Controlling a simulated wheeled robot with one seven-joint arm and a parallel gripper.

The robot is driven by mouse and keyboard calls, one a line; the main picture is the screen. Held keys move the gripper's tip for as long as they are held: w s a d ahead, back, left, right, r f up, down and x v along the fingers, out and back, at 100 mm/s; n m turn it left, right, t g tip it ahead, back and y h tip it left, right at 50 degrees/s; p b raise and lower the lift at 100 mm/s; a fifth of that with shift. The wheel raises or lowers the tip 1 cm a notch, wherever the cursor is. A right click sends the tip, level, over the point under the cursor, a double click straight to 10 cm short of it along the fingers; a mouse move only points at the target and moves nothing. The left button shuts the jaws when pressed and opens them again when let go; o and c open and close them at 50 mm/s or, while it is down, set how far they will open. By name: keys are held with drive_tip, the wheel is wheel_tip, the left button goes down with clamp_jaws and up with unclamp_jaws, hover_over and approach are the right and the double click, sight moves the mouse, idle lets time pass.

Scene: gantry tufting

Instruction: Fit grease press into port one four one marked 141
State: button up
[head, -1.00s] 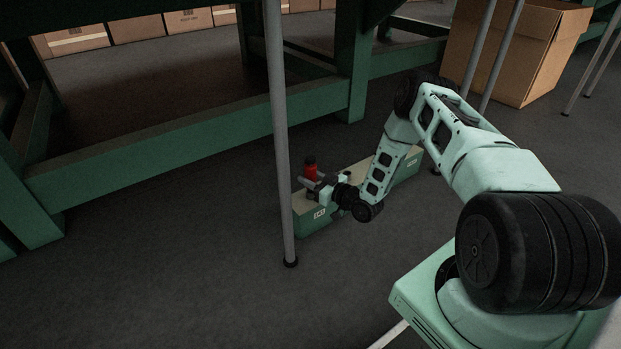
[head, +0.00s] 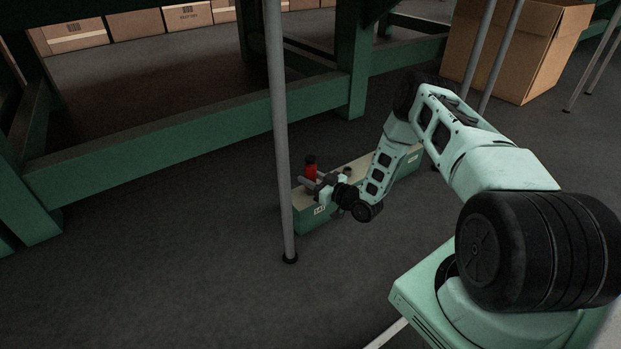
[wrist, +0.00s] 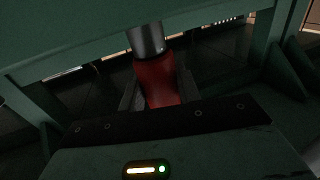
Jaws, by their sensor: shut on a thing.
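The grease press (head: 310,171) is a red cylinder with a dark top in the head view. My gripper (head: 318,186) is shut on it and holds it upright over the near left end of a low green box with a tan top (head: 308,221). A small white label on that end's front face is too small to read surely. In the wrist view the red press (wrist: 157,80) stands between my fingers (wrist: 160,92), with a grey metal part at its upper end. The press's lower end and any port under it are hidden by my gripper.
A thin grey post (head: 280,140) stands just left of the box. A green frame beam (head: 160,140) runs behind it. A large open cardboard box (head: 520,60) is at the back right. The grey floor in front is clear.

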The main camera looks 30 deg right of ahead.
drive_tip(key=o, duration=1.1)
drive_tip(key=shift+f, duration=0.1)
drive_tip(key=shift+o, duration=0.2)
drive_tip(key=p+v, duration=0.7)
drive_tip(key=v, duration=1)
drive_tip(key=shift+s+p, duration=0.15)
drive_tip(key=shift+p, duration=0.25)
drive_tip(key=shift+d, duration=0.15)
